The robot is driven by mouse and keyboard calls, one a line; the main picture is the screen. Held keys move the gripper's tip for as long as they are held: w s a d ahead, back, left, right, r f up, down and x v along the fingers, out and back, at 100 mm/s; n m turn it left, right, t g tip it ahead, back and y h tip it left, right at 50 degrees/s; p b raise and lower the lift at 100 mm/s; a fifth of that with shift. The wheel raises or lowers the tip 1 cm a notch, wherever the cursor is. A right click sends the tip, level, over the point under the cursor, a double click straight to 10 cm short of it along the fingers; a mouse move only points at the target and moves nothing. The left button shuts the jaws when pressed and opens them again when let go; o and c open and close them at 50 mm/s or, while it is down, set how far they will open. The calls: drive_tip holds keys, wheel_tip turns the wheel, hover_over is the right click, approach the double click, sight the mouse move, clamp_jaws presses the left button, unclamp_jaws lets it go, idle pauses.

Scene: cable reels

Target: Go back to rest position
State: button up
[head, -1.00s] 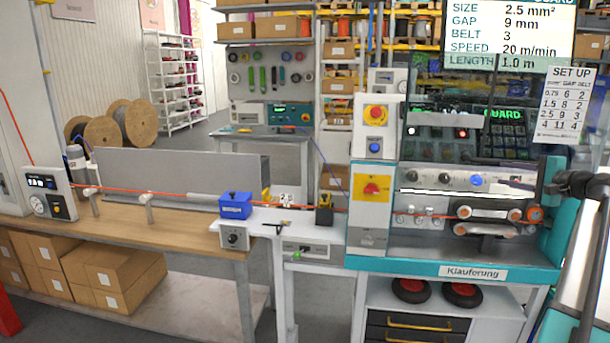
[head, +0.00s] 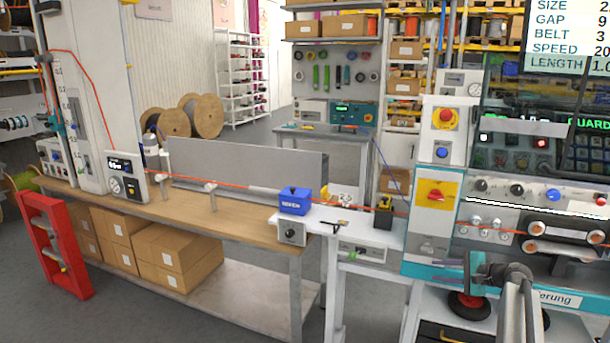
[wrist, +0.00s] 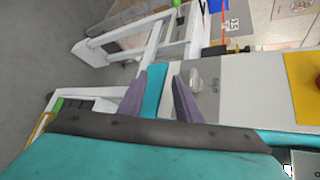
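My gripper (head: 443,270) is at the lower right of the head view, in front of the teal edge of the machine (head: 425,262). The wrist view looks along its two purple-grey fingers (wrist: 168,76). They stand apart with nothing held between them. Part of the machine's teal edge and white front shows beyond the gap. My arm hides some of the machine's lower front and its label.
A workbench (head: 235,208) with an orange cable line and a blue box (head: 294,201) runs to the left. Cardboard boxes (head: 178,255) sit below it. A red stand (head: 58,245) is at the far left. Grey floor lies open in front.

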drive_tip(key=s+a+f+n+g, duration=0.25)
drive_tip(key=s+a+f, duration=0.45)
drive_tip(key=a+f, duration=0.35)
drive_tip(key=s+a+f+n+g, duration=0.1)
drive_tip(key=s+a+f+g, duration=0.4)
drive_tip(key=a+f, duration=0.6)
drive_tip(key=s+a+f+n+g, duration=0.2)
drive_tip(key=s+a+f, duration=0.6)
drive_tip(key=a+f, duration=0.3)
drive_tip(key=s+a+f+n+g+h, duration=0.15)
drive_tip(key=s+f, duration=0.45)
drive_tip(key=s, duration=0.6)
drive_tip(key=s+a+f+n+g+h, duration=0.1)
drive_tip(key=s+a+f+n+g, duration=0.2)
drive_tip(key=s+f, duration=0.55)
drive_tip(key=s+d+r+n+g+h, duration=0.1)
drive_tip(key=s+d+n+h, duration=0.1)
drive_tip(key=s, duration=0.5)
drive_tip(key=s+d+r+n+g+h, duration=0.1)
drive_tip(key=s+d+n+h, duration=0.1)
drive_tip(key=s+d+n, duration=0.2)
drive_tip(key=s+d, duration=0.2)
drive_tip(key=shift+s+r+h, duration=0.35)
drive_tip(key=shift+s, duration=0.05)
